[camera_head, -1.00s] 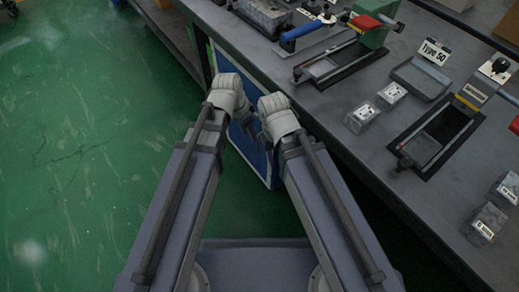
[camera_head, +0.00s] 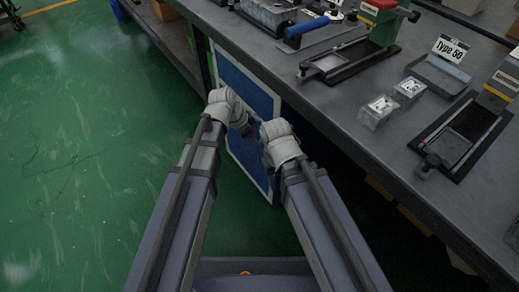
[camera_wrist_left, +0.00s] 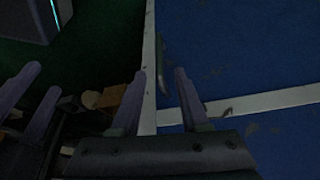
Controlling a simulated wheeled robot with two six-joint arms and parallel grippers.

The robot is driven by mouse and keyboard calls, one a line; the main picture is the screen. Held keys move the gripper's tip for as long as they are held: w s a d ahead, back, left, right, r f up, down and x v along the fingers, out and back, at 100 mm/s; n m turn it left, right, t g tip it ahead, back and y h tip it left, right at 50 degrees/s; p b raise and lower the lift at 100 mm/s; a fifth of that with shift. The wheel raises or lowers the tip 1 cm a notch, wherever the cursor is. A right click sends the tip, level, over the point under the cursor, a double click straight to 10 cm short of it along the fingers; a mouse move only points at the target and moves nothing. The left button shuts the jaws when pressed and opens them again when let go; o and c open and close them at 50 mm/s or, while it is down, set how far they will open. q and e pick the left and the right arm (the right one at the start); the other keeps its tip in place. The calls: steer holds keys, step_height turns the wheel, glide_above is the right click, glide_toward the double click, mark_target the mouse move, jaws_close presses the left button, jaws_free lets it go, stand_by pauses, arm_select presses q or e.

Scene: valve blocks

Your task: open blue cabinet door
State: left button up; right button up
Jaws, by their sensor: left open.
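The blue cabinet door (camera_head: 245,80) with white edges is under the dark workbench in the head view, and fills the right of the left wrist view (camera_wrist_left: 245,50). I cannot tell whether it stands ajar. A thin upright handle (camera_wrist_left: 162,62) sits beside the door's white edge. My left gripper (camera_head: 249,131) is at the door's front, open; in the left wrist view its fingertips (camera_wrist_left: 160,74) are apart, with the handle ahead between them. My right gripper (camera_head: 262,143) is close to its right. Two separated fingers at the left wrist view's left appear to be its own.
The workbench (camera_head: 345,110) runs diagonally above the door, with vises, small blocks and a Type 50 sign (camera_head: 451,47) on it. Boxes (camera_head: 414,218) lie beneath it, right of the door. Green floor (camera_head: 85,190) at the left is clear.

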arm_select(q)
steer(key=b, duration=0.5)
glide_above(259, 159)
steer(key=f, duration=0.5)
steer(key=shift+w+f, duration=0.3)
jaws_close()
stand_by(0.6)
